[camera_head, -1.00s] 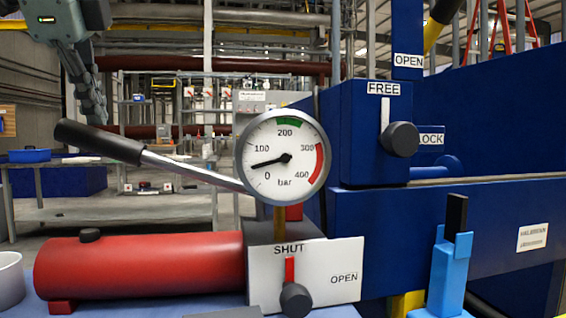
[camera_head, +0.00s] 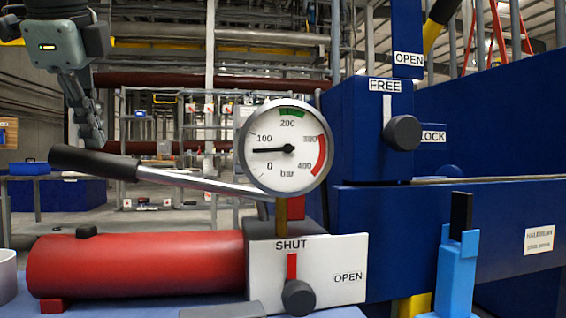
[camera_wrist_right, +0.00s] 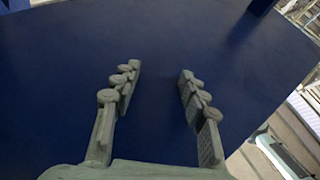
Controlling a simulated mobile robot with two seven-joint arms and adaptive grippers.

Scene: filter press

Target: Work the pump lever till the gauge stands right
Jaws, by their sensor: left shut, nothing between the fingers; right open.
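The pump lever (camera_head: 185,181) is a silver rod with a black grip (camera_head: 95,162), slanting up to the left from the pump block. The round gauge (camera_head: 286,175) has its needle between 0 and 100 bar, nearer 100; the green band lies around 200. My left gripper (camera_head: 94,140) is shut, with its fingers pointing down at the top of the black grip; I cannot tell whether they touch it. My right gripper (camera_wrist_right: 160,72) is open and empty in the right wrist view, before a dark blue surface.
A red cylinder (camera_head: 140,264) lies below the lever. The valve knob (camera_head: 298,297) has its red pointer at SHUT. The upper knob (camera_head: 402,133) has its white pointer at FREE. A light blue holder (camera_head: 457,275) stands at right.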

